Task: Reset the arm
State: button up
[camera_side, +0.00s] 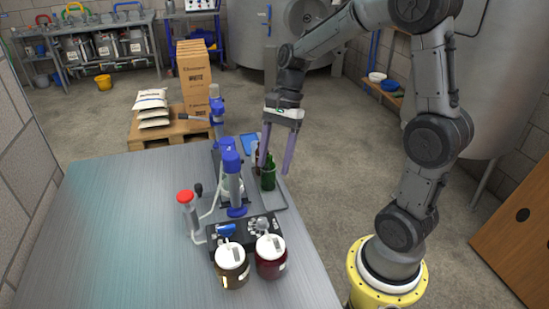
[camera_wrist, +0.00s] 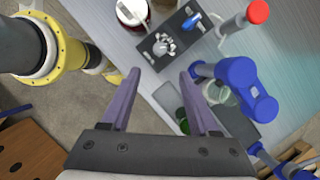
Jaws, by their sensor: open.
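My gripper (camera_side: 274,168) is open, with two purple fingers pointing down and nothing between them. It hangs above the right edge of the metal table, in line with green glass (camera_side: 268,181) on a grey tray (camera_side: 281,207). In the wrist view my gripper (camera_wrist: 159,74) has its fingers wide apart. Green glass (camera_wrist: 183,122) shows there beside the right finger, which hides part of it. I cannot tell the height between the fingertips and the glass.
A blue-headed bench device (camera_side: 232,178) stands left of my gripper. A red-knobbed device (camera_side: 186,198), a black holder (camera_side: 245,231) and two white-lidded jars (camera_side: 231,268) (camera_side: 270,259) stand nearer the front. The table's left side (camera_side: 110,230) is clear. A pallet (camera_side: 150,133) stands behind.

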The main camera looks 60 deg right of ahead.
jog(key=s+a+r+n+t+h, duration=0.2)
jog(key=s+a+r+n, duration=0.3)
jog(key=s+a+r, duration=0.15)
jog(key=s+d+n+t+h, duration=0.2)
jog(key=s+n, duration=0.5)
jog(key=n, duration=0.6)
jog(key=shift+d+f+t, duration=0.2)
jog(key=shift+t, duration=0.6)
